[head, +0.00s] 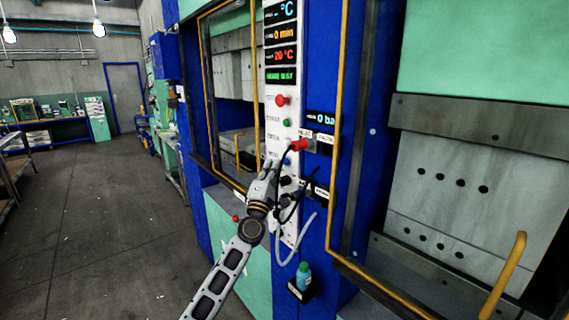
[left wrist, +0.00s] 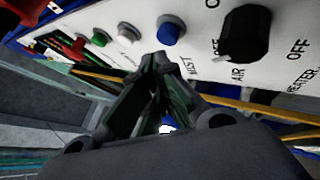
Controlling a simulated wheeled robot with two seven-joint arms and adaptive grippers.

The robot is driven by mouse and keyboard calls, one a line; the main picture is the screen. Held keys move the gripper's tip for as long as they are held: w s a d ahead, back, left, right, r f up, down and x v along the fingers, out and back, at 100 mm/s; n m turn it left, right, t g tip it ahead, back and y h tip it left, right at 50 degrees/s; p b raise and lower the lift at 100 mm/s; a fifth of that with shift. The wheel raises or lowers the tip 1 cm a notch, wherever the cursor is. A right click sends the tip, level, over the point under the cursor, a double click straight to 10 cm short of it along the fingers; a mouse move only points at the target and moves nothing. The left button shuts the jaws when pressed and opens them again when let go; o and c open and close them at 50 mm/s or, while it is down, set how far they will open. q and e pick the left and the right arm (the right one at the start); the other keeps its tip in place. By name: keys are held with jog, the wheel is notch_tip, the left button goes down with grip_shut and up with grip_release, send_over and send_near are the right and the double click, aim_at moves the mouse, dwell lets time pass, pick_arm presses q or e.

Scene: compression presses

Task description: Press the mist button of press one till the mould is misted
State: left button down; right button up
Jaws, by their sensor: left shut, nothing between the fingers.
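Press one's white control panel (head: 283,120) stands in the middle of the head view. The blue mist button (left wrist: 170,30), with "MIST" printed beside it, is just beyond my fingertips in the left wrist view; it also shows in the head view (head: 286,161). My left gripper (head: 271,166) is shut and empty, its tips pointing at the panel close to the button. The left wrist view does not clearly show whether they touch it. A green status line (head: 281,76) on the display is too blurred to read surely. My right gripper is not in view.
A white button (left wrist: 127,33), a green button (left wrist: 99,38) and a black AIR knob (left wrist: 245,32) flank the mist button. A red-ended fitting (head: 298,145) and looping hoses (head: 279,240) hang close by. Open floor (head: 90,220) lies left.

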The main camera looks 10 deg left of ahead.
pick_arm(q)
jog(key=shift+w+d, duration=0.25)
jog(key=shift+d, duration=0.05)
dwell(0.8)
jog(key=shift+w+d+r+b, duration=0.2)
jog(key=shift+d+r+b, duration=0.05)
jog(key=shift+b, duration=0.05)
dwell(1.6)
jog(key=shift+s+f, duration=0.1)
jog(key=shift+f, duration=0.15)
dwell(0.4)
jog(key=shift+s+d+f, duration=0.15)
jog(key=shift+s+f, duration=0.05)
jog(key=shift+f, duration=0.15)
jog(key=shift+s+f, duration=0.1)
dwell(0.3)
jog(key=shift+s+a+p, duration=0.85)
jog(key=shift+s+a, duration=0.65)
jog(key=shift+s, duration=0.1)
